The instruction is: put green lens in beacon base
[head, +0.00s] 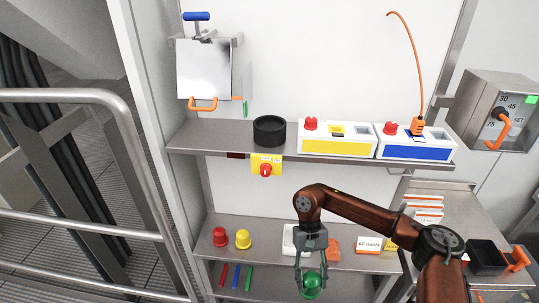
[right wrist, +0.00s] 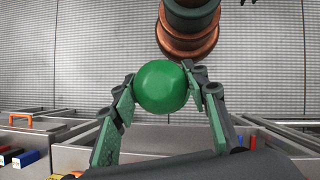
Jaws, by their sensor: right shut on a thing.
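The green lens (head: 313,285) is a rounded green dome, held low in front of the lower shelf. My right gripper (head: 311,275) points down and is shut on it, with a finger on either side. In the right wrist view the green lens (right wrist: 162,87) sits between the fingertips. A black round open-topped cup (head: 269,131), which looks like the beacon base, stands upright on the upper shelf, above and left of the gripper. My left gripper is not in view.
The upper shelf (head: 215,137) also carries a yellow-fronted box (head: 340,140) and a blue-fronted box (head: 413,142) right of the cup. A red dome (head: 219,237) and a yellow dome (head: 243,239) stand on the lower shelf. The upper shelf left of the cup is clear.

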